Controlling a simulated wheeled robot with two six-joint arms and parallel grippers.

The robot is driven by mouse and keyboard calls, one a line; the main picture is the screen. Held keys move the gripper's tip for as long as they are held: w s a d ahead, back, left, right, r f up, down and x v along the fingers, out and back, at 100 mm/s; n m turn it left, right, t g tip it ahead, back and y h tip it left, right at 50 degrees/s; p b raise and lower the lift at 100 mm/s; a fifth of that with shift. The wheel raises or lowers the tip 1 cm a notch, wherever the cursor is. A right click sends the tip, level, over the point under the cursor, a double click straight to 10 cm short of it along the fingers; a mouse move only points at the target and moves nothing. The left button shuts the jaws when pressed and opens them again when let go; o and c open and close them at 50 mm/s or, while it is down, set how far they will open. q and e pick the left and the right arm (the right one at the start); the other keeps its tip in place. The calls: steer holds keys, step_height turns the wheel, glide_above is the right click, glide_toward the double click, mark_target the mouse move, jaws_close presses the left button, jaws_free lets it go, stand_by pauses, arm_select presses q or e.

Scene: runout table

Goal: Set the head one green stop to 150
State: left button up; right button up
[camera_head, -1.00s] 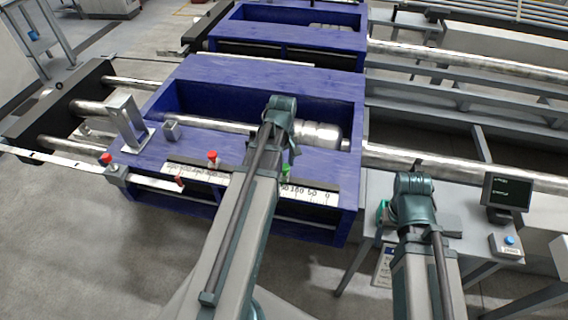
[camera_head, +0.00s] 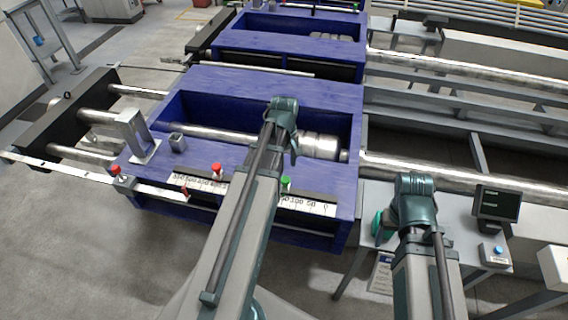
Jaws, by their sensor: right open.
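The green stop (camera_head: 286,183) sits on the front rail of the near blue head, above the white number scale (camera_head: 308,204). Its exact reading is too small to tell, and my left arm covers the scale just left of it. A red stop (camera_head: 216,169) is further left on the same rail, and another red knob (camera_head: 116,170) is at the left end. My left forearm crosses in front of the head; its gripper is hidden behind the arm. My right gripper (camera_head: 381,226) is open, mostly hidden beside my right arm, low near the small table and away from the green stop.
The blue head (camera_head: 285,88) has an open well with a steel bar (camera_head: 215,134) through it. A second blue head (camera_head: 290,42) stands behind. At right are a small screen (camera_head: 497,203) and a box with a blue button (camera_head: 497,251). Open floor lies at front left.

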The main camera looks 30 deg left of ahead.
mark_target(284, 179)
arm_select(q)
step_height(284, 179, up, 7)
steer(key=p, duration=0.6)
arm_select(e)
step_height(284, 179, up, 7)
steer(key=shift+r, duration=0.15)
arm_select(q)
steer(key=shift+d, duration=0.1)
steer(key=s+d+f+m+b, duration=0.1)
steer(key=s+d+m, duration=0.2)
steer(key=d+m, duration=0.2)
steer(key=s+d+f+m+b, duration=0.1)
steer(key=s+d+m, duration=0.2)
steer(key=d, duration=0.9)
steer(key=s+d+f+m+y+b, duration=0.1)
steer(key=s+d+m+b, duration=0.1)
steer(key=d+m, duration=0.6)
steer(key=shift+s+d+f, duration=0.2)
steer(key=shift+s+f, duration=0.2)
steer(key=shift+s, duration=0.35)
arm_select(e)
step_height(284, 179, down, 4)
steer(key=shift+f, duration=0.1)
